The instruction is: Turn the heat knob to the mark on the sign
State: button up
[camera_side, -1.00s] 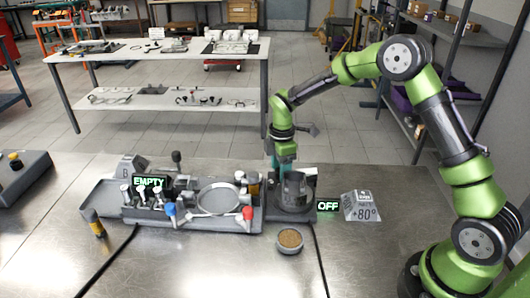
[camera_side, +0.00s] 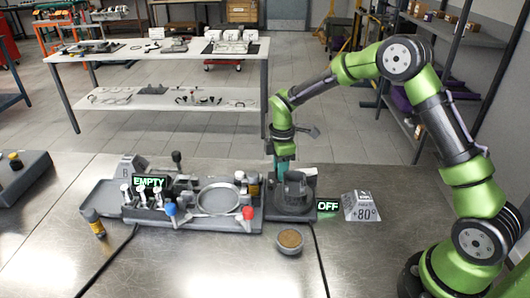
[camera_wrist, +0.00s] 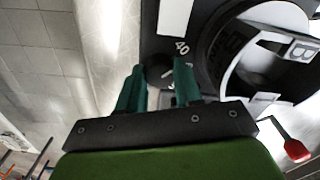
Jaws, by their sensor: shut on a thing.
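The heat knob (camera_wrist: 160,72) is a small dark round knob with a light pointer line, on the dark heater base, in the wrist view. A "40" mark is printed beside it; other dial marks are hidden by the fingers. My gripper (camera_wrist: 159,78) has its two teal fingers on either side of the knob, shut on it. In the side view my gripper (camera_side: 284,165) reaches down behind the grey pot on the heater (camera_side: 290,212), which hides the knob there. The sign (camera_side: 362,207) is a grey block reading "+80°", right of the heater.
A green-lit "OFF" display (camera_side: 328,205) stands between heater and sign. Left of the heater is a grey tray station (camera_side: 235,224) with bottles, a ring dish and an "EMPTY" display (camera_side: 149,181). A small brown-filled bowl (camera_side: 290,241) sits in front. The front right table is clear.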

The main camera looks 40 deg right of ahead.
jog(key=m, duration=0.5)
jog(key=shift+r, duration=0.1)
jog(key=m, duration=0.4)
jog(key=shift+m, duration=0.3)
jog(key=m, duration=0.4)
jog(key=shift+m, duration=0.3)
jog(key=m, duration=0.4)
jog(key=shift+m, duration=0.4)
jog(key=o, duration=1)
jog(key=shift+o, duration=0.2)
notch_tip(320, 180, up, 17)
